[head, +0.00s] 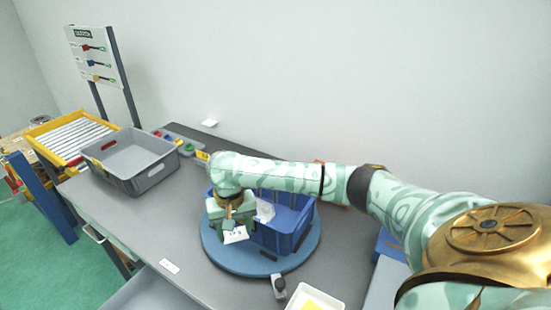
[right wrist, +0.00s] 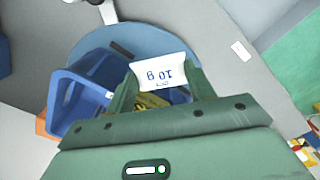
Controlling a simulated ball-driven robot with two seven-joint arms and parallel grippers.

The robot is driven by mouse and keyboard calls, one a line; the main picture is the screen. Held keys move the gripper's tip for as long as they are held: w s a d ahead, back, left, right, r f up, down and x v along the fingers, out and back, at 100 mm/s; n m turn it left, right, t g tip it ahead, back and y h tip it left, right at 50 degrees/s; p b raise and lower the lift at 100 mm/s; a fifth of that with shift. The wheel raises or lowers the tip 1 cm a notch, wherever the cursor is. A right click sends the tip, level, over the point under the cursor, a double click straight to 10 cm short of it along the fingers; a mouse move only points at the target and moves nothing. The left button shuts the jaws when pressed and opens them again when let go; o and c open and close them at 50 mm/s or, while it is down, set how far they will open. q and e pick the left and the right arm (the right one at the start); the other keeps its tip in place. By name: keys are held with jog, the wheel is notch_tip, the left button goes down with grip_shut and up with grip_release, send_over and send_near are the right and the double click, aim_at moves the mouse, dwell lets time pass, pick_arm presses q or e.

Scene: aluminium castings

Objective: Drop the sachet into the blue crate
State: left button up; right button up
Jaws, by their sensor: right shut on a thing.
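The sachet (head: 236,236) is a small white packet with dark print. In the right wrist view the crate (right wrist: 75,96) lies left of the sachet. Something white shows inside the crate. My left gripper is not in view.
A grey bin (head: 153,175) stands at the left of the grey table (head: 150,228), near small coloured parts bins (head: 178,142). A white tray with something yellow (head: 313,301) is at the front. The table's left middle is clear except for a white label (head: 169,266).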

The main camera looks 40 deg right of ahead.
jog(key=w+d+r+m+p, duration=0.2)
jog(key=w+d+r, duration=0.1)
jog(key=w+r, duration=0.15)
jog(key=w+d+r+m+p, duration=0.25)
jog(key=d+m, duration=0.55)
jog(key=d, duration=0.5)
notch_tip(320, 180, down, 7)
jog(key=d+b, duration=0.1)
jog(key=b, duration=0.6)
jog(key=shift+m, duration=0.3)
jog(key=o, duration=1)
jog(key=shift+o, duration=0.2)
notch_tip(320, 180, up, 16)
jog(key=p, duration=0.6)
jog(key=shift+r+p, duration=0.2)
jog(key=shift+p, duration=0.15)
